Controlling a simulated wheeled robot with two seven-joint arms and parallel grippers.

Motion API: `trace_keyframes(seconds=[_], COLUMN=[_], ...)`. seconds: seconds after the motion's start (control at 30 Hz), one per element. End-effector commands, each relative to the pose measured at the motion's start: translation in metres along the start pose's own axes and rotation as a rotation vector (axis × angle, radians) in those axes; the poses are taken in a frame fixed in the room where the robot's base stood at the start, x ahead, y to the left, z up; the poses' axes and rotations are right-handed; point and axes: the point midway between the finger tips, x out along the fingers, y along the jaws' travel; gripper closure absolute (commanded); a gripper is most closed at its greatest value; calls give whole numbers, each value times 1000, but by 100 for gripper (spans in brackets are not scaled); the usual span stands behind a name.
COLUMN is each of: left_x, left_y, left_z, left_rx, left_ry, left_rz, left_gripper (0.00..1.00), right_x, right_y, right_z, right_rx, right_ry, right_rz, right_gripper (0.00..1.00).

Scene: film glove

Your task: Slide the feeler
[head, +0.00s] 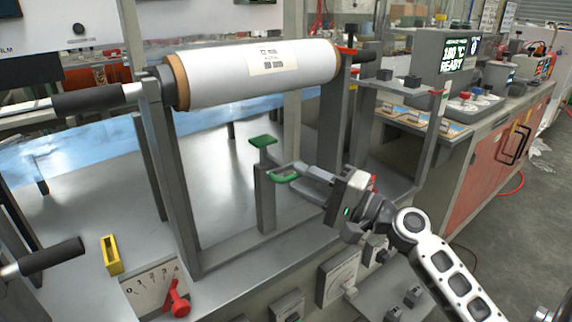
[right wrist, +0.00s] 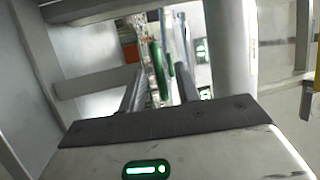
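A grey upright post stands on the machine bed below the film roll in the head view, with a flat green cap (head: 262,142) on top. A small green loop-shaped piece (head: 285,178) is beside it on the right. I take these green-marked parts to be the feeler, but no label shows. My right gripper (head: 293,175) reaches in from the right, fingers apart at the green loop. In the right wrist view, green parts (right wrist: 157,68) show between the two separated fingers (right wrist: 160,85). Whether they touch is unclear. My left gripper is out of view.
A white film roll (head: 260,74) lies across the grey frame above. A yellow block (head: 111,254) and a red pointer (head: 177,298) by a numbered scale (head: 150,288) are at the front left. A red-fronted bench (head: 490,155) with a display reading ready (head: 458,55) stands at right.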

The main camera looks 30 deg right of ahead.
Motion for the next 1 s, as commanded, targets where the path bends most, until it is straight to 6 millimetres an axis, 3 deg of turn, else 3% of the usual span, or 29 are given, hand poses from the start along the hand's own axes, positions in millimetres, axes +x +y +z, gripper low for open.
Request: trace_keyframes(seconds=[0.1, 0.23, 0.63, 0.67, 0.77, 1.0], left_x=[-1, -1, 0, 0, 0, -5], left_y=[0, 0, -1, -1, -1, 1], left_z=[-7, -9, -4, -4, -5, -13], left_rx=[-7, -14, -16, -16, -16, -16], left_ry=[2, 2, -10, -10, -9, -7], left_rz=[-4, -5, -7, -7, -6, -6], left_gripper=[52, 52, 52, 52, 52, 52], right_x=[22, 36, 44, 44, 44, 45], right_y=[-3, -2, 0, 0, 0, -10], right_z=[0, 0, 0, 0, 0, -1], right_rx=[-1, 1, 1, 1, 1, -1], right_ry=[-1, 0, 1, 1, 1, 1], right_rz=[-1, -1, 0, 0, 0, -2], right_gripper=[68, 68, 68, 70, 98, 100])
